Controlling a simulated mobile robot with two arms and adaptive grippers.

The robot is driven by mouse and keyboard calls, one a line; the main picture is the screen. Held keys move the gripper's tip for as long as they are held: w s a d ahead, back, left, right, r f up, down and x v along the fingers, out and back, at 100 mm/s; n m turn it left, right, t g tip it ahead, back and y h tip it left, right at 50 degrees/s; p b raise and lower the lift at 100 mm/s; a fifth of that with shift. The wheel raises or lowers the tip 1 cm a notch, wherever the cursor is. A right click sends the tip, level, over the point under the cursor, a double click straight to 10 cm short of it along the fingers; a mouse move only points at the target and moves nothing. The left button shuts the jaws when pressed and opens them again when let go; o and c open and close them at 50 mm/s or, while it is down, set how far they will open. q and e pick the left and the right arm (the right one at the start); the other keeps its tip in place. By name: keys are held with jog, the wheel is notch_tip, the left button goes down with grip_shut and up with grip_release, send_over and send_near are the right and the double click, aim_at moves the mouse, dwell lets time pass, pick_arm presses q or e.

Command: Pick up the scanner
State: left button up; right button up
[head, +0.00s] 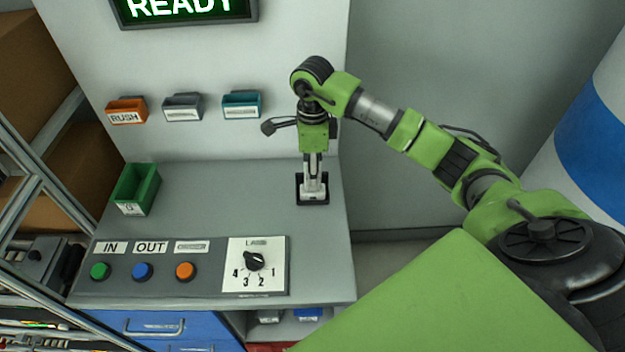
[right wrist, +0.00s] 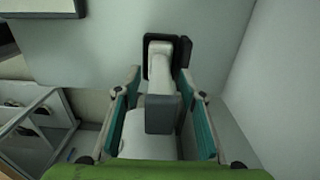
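The scanner (head: 314,188), pale with dark parts, stands in a small black holder (head: 313,203) on the right part of the grey worktop. My right gripper (head: 314,172) points straight down over it. In the right wrist view the scanner (right wrist: 164,113) shows a grey block and a white body between the two teal-padded fingers of my right gripper (right wrist: 162,75). The fingers look open, with gaps beside the grey block; contact near the tips is hard to tell. My left gripper is not in view.
The worktop (head: 240,200) holds a green bin (head: 136,188) at left and a button panel (head: 210,283) with a dial in front. Wall trays, including an orange one (head: 127,110), hang behind. A metal rack (head: 40,180) stands at far left. The middle worktop is clear.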

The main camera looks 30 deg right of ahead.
jog(key=shift+f, duration=0.5)
jog(key=shift+c, duration=0.5)
grip_shut()
jog(key=shift+r, duration=0.1)
